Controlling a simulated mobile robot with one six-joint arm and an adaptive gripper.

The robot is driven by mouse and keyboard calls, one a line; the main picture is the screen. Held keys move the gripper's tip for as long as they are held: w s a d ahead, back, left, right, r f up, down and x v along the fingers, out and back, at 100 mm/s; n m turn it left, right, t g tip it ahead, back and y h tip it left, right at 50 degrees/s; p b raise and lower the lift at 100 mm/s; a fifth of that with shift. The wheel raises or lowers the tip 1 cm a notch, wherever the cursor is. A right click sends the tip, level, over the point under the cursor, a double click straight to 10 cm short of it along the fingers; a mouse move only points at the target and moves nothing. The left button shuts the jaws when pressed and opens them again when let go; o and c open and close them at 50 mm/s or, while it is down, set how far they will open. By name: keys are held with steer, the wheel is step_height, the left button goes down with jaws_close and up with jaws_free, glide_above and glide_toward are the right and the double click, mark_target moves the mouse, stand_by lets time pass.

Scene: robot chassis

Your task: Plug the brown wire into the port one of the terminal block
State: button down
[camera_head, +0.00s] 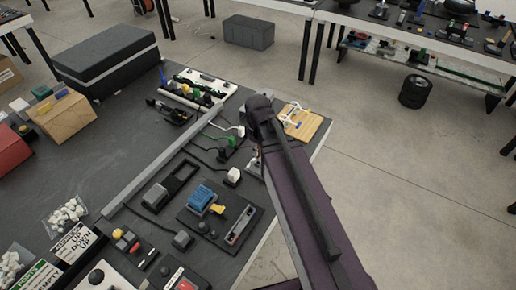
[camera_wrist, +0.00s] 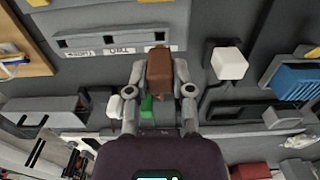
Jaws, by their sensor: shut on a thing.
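In the wrist view, my gripper (camera_wrist: 160,88) is shut on a brown block-shaped plug (camera_wrist: 158,66), which I take to be the end of the brown wire. The plug sits between both fingers, and no wire is clearly visible from it. Just beyond it lies a long grey block (camera_wrist: 115,38) with dark slots and white labels along its near edge, which looks like the terminal block. The plug's end is close to that labelled edge; I cannot tell whether they touch. In the head view, my arm hides the gripper and plug.
A white plug (camera_wrist: 229,62) stands right of my gripper, and it also shows in the head view (camera_head: 233,175). A green piece (camera_wrist: 147,105) lies close to the fingers. A blue component (camera_head: 200,197) is mounted on a dark plate. A wooden board (camera_head: 304,124) lies at the table's edge.

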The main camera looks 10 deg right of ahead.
steer(key=shift+f+b, duration=0.35)
steer(key=shift+f, duration=0.2)
steer(key=shift+f+b, duration=1.4)
stand_by(1.6)
steer(key=shift+c, duration=2.1)
jaws_free()
steer(key=shift+r, duration=0.2)
